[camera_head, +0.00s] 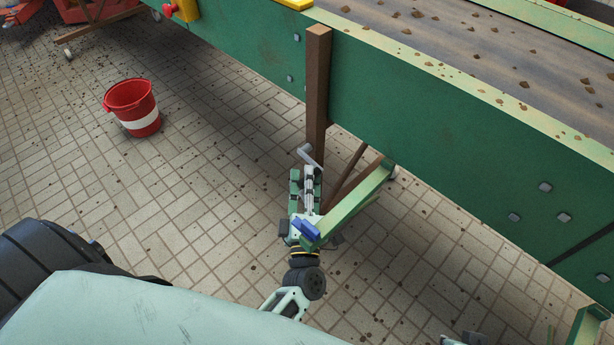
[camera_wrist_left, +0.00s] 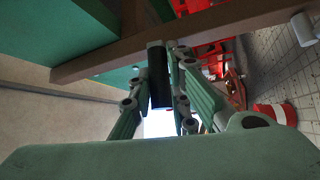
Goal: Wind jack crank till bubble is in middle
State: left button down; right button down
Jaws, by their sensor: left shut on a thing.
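The jack crank (camera_head: 311,156) is a grey arm beside the brown post of the green conveyor. My left gripper (camera_head: 308,188) is below it in the head view, with its fingers shut on the crank's handle. In the left wrist view, a dark cylindrical handle (camera_wrist_left: 158,75) lies between the green fingers of the left gripper (camera_wrist_left: 162,98). I cannot make out a level or its bubble in either view. A small pale part of my right arm seems to show at the bottom edge of the head view, but its fingers cannot be made out.
The brown post (camera_head: 317,85) and a light green bracket (camera_head: 350,205) stand close to the left gripper. The green conveyor (camera_head: 430,120) fills the upper right. A red bucket (camera_head: 131,105) with a white band stands on the paved floor, which is otherwise open on the left.

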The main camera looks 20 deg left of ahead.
pick_arm(q)
jog(key=shift+r, duration=0.15)
jog(key=c, duration=1.6)
grip_release()
jog(key=shift+c, duration=0.2)
jog(key=v, duration=0.7)
jog(key=shift+s+d, duration=0.2)
